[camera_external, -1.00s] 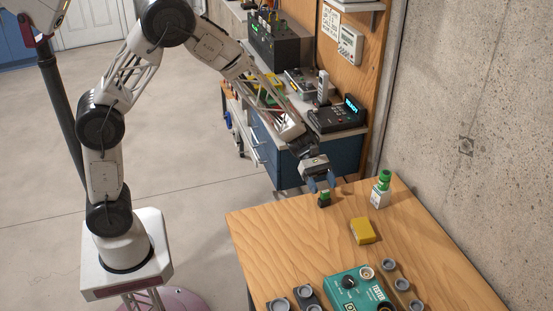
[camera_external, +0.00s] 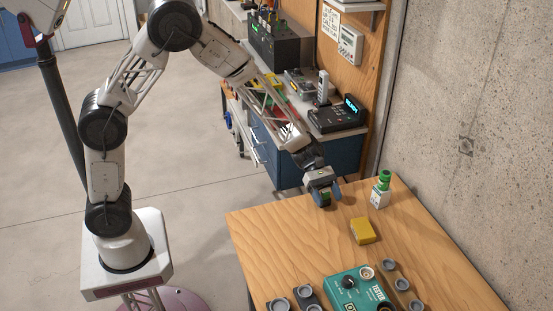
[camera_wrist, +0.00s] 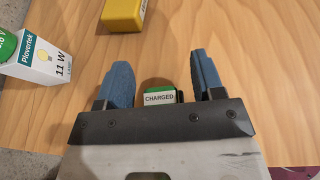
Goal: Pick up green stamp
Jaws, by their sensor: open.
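The stamp (camera_wrist: 160,98) shows in the wrist view as a small block with a green edge and a white label reading "CHARGED". It lies between the two blue fingers of my gripper (camera_wrist: 160,62), close to the palm, with clear gaps on both sides. The fingers are apart. In the external view my gripper (camera_external: 331,196) is low over the far left part of the wooden table, and its fingers hide most of the stamp. I cannot tell how the stamp meets the table.
A white box with a green top (camera_external: 380,190) stands to the right of my gripper. A yellow block (camera_external: 362,230) lies nearer the camera. A teal tester (camera_external: 357,290) and grey round holders (camera_external: 396,284) are at the front. The concrete wall (camera_external: 470,130) borders the table's right.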

